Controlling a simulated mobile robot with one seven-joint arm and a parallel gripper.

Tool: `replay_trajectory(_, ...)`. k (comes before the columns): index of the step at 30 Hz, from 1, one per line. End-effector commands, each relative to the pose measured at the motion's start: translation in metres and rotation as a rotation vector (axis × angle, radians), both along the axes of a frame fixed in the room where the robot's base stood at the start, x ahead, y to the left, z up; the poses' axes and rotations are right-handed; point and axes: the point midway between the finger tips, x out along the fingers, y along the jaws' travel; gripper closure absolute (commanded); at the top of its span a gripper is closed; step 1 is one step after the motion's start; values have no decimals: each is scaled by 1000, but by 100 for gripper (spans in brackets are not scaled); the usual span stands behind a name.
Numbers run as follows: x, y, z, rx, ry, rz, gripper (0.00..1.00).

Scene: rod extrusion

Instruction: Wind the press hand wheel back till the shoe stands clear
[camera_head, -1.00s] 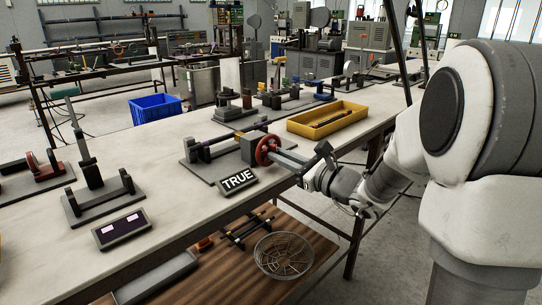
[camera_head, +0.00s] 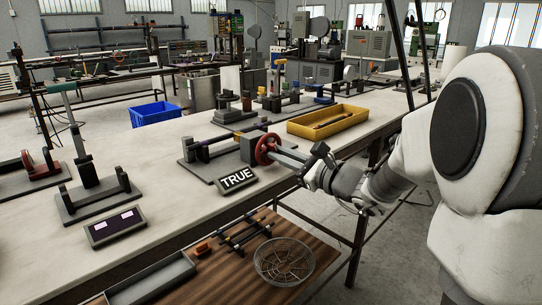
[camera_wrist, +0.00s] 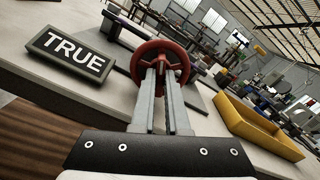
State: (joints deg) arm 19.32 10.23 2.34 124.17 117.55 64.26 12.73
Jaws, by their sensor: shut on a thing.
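The press (camera_head: 247,151) stands on a grey base plate on the bench, with a grey block and a dark bar to the left of its red hand wheel (camera_head: 267,142). My gripper (camera_head: 278,153) reaches in from the right with its long grey fingers at the wheel. The shoe cannot be made out; the wheel and fingers hide much of the press in the wrist view.
A black TRUE sign (camera_head: 237,179) lies just in front of the press. A yellow tray (camera_head: 328,121) stands behind and to the right. Other fixtures (camera_head: 95,190) stand further left on the bench. A wire basket (camera_head: 284,262) sits on the lower wooden shelf.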

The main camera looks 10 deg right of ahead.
Motion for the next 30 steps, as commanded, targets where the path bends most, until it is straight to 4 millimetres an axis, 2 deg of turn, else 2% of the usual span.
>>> replay_trajectory(17,0,0,0,-73,-53,0,100)
replay_trajectory(24,0,0,0,-194,-141,0,100)
replay_trajectory(30,0,0,0,-210,-153,0,100)
